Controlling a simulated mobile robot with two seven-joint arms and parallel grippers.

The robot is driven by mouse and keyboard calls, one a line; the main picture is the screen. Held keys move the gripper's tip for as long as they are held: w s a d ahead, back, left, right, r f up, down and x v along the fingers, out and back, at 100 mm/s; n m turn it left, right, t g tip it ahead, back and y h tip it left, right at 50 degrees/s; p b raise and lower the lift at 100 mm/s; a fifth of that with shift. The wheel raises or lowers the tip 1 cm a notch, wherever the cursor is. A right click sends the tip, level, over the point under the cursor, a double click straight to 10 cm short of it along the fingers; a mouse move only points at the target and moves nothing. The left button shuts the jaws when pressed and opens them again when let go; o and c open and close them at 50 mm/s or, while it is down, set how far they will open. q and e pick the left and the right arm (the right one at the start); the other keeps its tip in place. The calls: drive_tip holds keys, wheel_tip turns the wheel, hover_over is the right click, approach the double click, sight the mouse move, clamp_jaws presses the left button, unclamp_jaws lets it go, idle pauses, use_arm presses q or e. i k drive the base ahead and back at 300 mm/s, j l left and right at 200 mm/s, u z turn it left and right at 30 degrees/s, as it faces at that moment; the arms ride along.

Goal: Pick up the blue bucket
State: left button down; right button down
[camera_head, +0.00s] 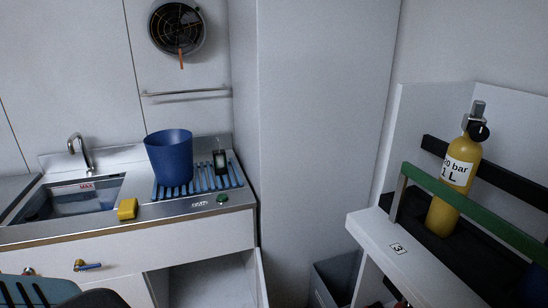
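The blue bucket (169,160) stands upright on the blue slatted rack (228,182) on the counter, right of the sink. Its open top faces up, and the whole bucket shows with nothing in front of it. Neither of my grippers can be made out in the head view, and nothing is touching the bucket.
A yellow block (127,209) lies left of the rack, by the sink (72,197) and tap (84,155). A small dark device (220,163) stands right of the bucket. At right, a yellow cylinder (453,190) stands behind a green bar (470,208). A grey bin (335,280) is below.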

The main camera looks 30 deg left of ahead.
sight(170, 152)
drive_tip(key=u, duration=2.15)
